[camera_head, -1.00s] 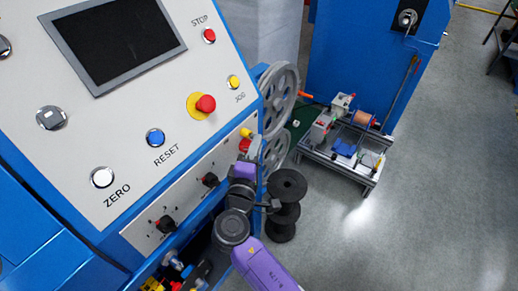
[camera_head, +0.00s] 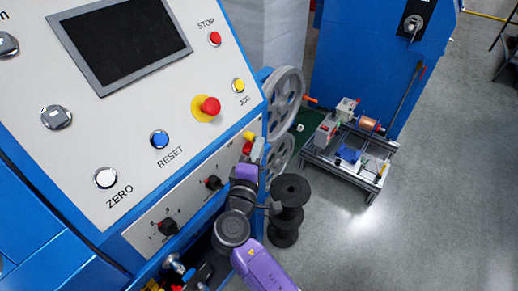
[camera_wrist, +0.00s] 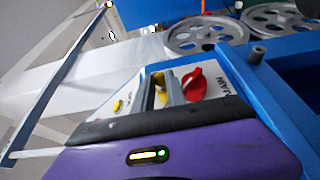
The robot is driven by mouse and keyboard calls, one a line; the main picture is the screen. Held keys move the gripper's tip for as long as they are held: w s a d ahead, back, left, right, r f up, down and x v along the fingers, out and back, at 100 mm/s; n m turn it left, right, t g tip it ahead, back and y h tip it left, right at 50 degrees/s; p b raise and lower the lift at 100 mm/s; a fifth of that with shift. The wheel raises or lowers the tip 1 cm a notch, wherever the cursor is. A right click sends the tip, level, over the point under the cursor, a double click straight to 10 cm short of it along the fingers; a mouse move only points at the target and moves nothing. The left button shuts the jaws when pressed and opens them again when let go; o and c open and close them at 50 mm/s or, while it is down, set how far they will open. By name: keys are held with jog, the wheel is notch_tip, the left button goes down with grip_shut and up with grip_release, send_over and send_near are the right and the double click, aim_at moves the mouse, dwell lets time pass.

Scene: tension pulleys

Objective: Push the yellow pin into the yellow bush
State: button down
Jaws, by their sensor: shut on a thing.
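My gripper (camera_head: 258,150) is at the right edge of the blue machine's control panel, beside a red knob (camera_head: 246,148) and just below a small yellow part (camera_head: 249,136). In the wrist view, the grey fingers of my gripper (camera_wrist: 161,92) are shut on a small yellow piece (camera_wrist: 160,88), which looks like the yellow pin and is mostly hidden between them. Another yellow part (camera_wrist: 118,105) shows on the pale panel left of the fingers. I cannot tell which yellow part is the bush, or whether the pin is touching it.
The red knob (camera_wrist: 194,84) is close to the right of the fingers in the wrist view. Grey spoked pulleys (camera_head: 284,100) are mounted just behind. Black spools (camera_head: 289,205) stand right of my arm.

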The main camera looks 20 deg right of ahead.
jog(key=shift+w+a, duration=0.1)
jog(key=shift+a, duration=0.15)
jog(key=c, duration=1.3)
grip_release()
jog(key=shift+f, duration=0.2)
jog(key=shift+c, duration=0.3)
jog(key=shift+o, duration=0.5)
